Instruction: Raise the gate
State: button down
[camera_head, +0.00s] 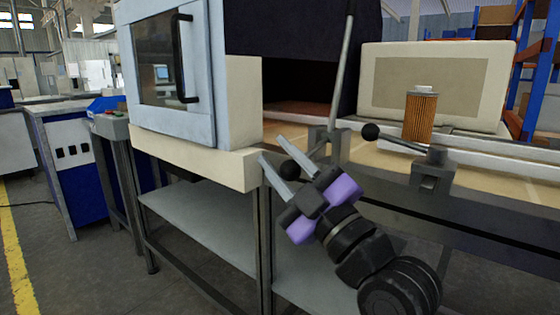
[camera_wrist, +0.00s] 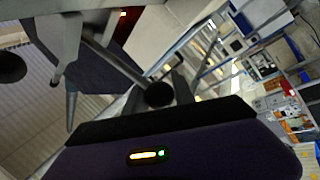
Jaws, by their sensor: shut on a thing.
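My gripper (camera_head: 275,148) is at the front edge of the bench, its two grey fingers on either side of a black ball knob (camera_head: 290,170). It is shut on this knob, which also shows between the fingers in the wrist view (camera_wrist: 158,95). The knob's lever runs to a metal bracket (camera_head: 328,143) on the bench edge. A tall grey rod (camera_head: 344,75) rises from there, leaning slightly right. A second lever with a black ball knob (camera_head: 370,131) sits on another bracket (camera_head: 432,168) to the right. I cannot tell which part is the gate.
A pleated orange filter cartridge (camera_head: 421,117) stands upright on the bench behind the second lever. A pale machine with a windowed door and black handle (camera_head: 184,58) stands to the left. A beige panel box (camera_head: 440,80) is behind the cartridge. A dark housing (camera_head: 300,50) lies between them.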

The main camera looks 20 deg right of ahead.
jog(key=shift+w+f, duration=0.15)
jog(key=shift+f, duration=0.2)
jog(key=c, duration=1.1)
grip_release()
jog(key=shift+o, duration=0.2)
jog(key=shift+r, duration=0.1)
jog(key=v, duration=0.7)
jog(key=shift+s, duration=0.35)
jog(key=shift+d, duration=0.15)
